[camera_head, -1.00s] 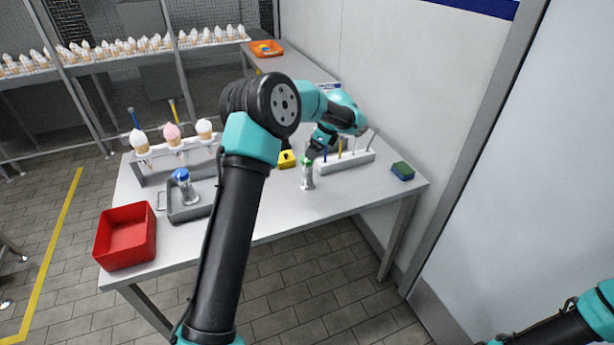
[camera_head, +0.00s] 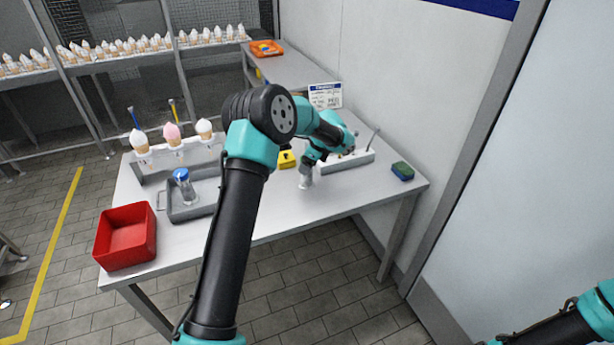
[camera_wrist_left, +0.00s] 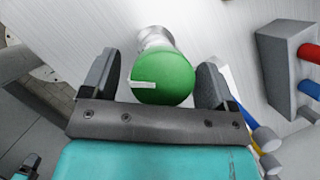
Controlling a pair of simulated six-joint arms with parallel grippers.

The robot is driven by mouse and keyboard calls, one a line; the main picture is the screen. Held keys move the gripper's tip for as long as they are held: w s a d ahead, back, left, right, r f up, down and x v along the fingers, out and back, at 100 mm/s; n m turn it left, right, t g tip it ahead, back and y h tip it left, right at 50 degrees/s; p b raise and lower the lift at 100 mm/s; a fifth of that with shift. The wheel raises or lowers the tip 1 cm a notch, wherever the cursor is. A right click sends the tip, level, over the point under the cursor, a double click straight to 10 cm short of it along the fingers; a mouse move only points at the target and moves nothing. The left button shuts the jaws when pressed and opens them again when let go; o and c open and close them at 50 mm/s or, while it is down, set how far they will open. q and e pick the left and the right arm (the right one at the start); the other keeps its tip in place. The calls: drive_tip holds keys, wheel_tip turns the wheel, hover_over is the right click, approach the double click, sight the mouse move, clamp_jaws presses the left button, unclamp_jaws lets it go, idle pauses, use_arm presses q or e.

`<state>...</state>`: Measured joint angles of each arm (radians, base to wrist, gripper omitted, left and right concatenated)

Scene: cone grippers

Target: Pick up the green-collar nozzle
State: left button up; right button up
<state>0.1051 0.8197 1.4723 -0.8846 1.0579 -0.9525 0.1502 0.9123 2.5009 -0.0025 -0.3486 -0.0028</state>
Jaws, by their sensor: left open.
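The green-collar nozzle (camera_wrist_left: 165,75) stands on the table between the fingers of my left gripper (camera_wrist_left: 155,85) in the left wrist view. Its round green part faces the camera, with a white mark on it, and its metallic end shows beyond. The fingers are apart, one on each side, with a gap visible at each side. In the head view my left gripper (camera_head: 306,165) is over the nozzle and hides its green collar; only its pale lower part (camera_head: 305,181) shows.
A grey tray (camera_head: 173,214) holds a blue-topped nozzle (camera_head: 182,179). A red bin (camera_head: 127,238) is at the table's left. A grey holder block (camera_head: 345,164), a yellow block (camera_head: 286,160) and a green-blue sponge (camera_head: 402,171) are nearby. A rack holds several cones (camera_head: 172,134).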

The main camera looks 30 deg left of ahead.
use_arm(q)
drive_tip(key=shift+x, duration=0.75)
drive_tip(key=shift+c, duration=0.2)
drive_tip(key=c, duration=1.1)
drive_tip(key=shift+r, duration=0.1)
drive_tip(key=shift+r, duration=0.5)
wheel_tip(320, 180, up, 2)
drive_tip(key=shift+r, duration=0.25)
drive_tip(key=s+d+r, duration=0.1)
drive_tip(key=s+d, duration=0.7)
drive_tip(key=s, duration=0.5)
drive_tip(key=shift+s+d, duration=0.2)
drive_tip(key=shift+s, duration=0.15)
drive_tip(key=shift+r, duration=0.15)
